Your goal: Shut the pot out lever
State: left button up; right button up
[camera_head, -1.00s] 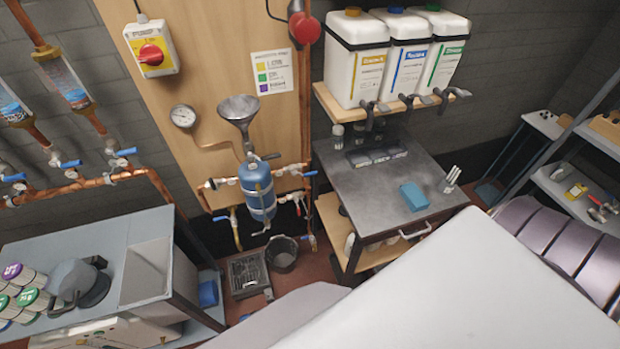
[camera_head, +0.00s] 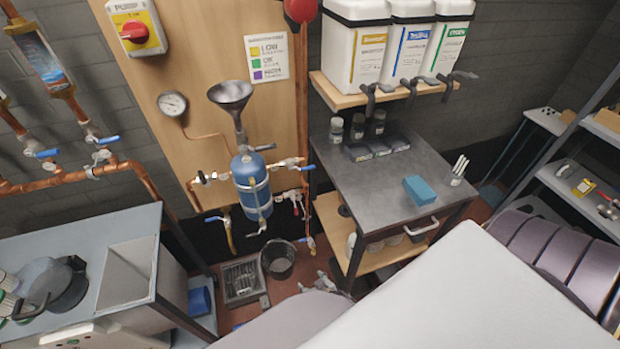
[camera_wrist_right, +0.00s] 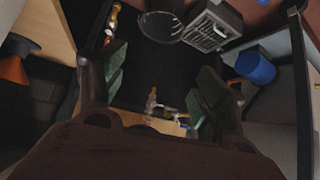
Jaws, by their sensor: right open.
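The blue pot (camera_head: 252,185) hangs upright under a grey funnel (camera_head: 231,96) on the wooden board. I cannot tell which one is the pot out lever. My right gripper (camera_head: 322,283) shows low, below the pot, beside the cart. In the wrist view its fingers (camera_wrist_right: 165,88) are apart with nothing gripped; small valve parts (camera_wrist_right: 172,112) appear beyond them, dim. My left gripper is not seen.
A black bucket (camera_head: 278,262) and a floor drain grate (camera_head: 242,280) lie below the pot. A metal-topped cart (camera_head: 345,190) stands right of it, a grey bench (camera_head: 75,245) left. A shelf with white canisters (camera_head: 355,55) is above the cart.

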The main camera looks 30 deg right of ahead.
aim_at(309, 169)
jog(key=w+d+r+m+t+h+b, duration=0.1)
jog(key=w+d+r+t+b, duration=0.15)
jog(key=w+r, duration=0.35)
jog(key=w+d+r+m+t+h+b, duration=0.1)
jog(key=w+d+r+t+b, duration=0.2)
jog(key=r, duration=0.5)
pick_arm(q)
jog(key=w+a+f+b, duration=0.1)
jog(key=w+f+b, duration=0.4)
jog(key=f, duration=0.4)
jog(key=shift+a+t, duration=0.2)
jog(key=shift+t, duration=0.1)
pick_arm(e)
jog(key=w+d+r+t+h, duration=0.1)
jog(key=d+r, duration=0.2)
jog(key=r, duration=0.6)
jog(key=w+d+r+m+t+h, duration=0.1)
jog(key=w+d+r+t, duration=0.1)
jog(key=r, duration=0.7)
jog(key=shift+d+r, duration=0.35)
jog(key=shift+d, duration=0.25)
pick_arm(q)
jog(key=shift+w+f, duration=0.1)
pick_arm(e)
jog(key=shift+w, duration=0.2)
